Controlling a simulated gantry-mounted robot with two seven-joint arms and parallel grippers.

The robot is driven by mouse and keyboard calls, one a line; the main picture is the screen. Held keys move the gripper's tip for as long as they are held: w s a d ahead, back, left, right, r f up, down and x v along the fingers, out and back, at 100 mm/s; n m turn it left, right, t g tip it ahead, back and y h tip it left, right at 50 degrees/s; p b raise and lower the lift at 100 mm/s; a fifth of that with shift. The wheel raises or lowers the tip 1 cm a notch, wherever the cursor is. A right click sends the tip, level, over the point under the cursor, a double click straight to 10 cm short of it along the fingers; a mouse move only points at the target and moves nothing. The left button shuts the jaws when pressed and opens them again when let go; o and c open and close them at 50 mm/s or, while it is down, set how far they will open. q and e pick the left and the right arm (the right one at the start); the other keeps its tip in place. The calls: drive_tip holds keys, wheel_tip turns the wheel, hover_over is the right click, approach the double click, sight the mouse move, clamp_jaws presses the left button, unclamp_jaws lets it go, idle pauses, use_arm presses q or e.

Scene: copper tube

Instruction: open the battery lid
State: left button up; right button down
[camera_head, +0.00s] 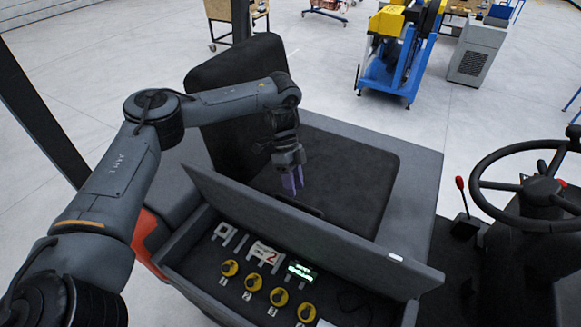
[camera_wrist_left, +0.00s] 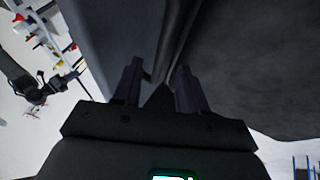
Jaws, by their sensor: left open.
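My left gripper (camera_head: 292,181) points down over the dark seat pad, just behind a long grey panel (camera_head: 270,208). Its purple-tinted fingers are apart, and they also show in the left wrist view (camera_wrist_left: 158,88). A dark handle-like bar (camera_head: 301,207) lies low behind the panel, near the fingertips; I cannot tell whether they touch it. The dark seat pad (camera_head: 350,170) lies flat on a broad grey cover (camera_head: 418,175). No part is marked as the battery lid, so I cannot tell if it is this cover or the panel.
In front of the panel is a recess with several yellow knobs (camera_head: 279,297) and a lit green display (camera_head: 302,271). A dark seat back (camera_head: 235,75) stands behind my left arm. A steering wheel (camera_head: 535,180) and a red-topped lever (camera_head: 461,184) stand at the right.

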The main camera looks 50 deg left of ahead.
use_arm(q)
drive_tip(key=shift+v, duration=2.5)
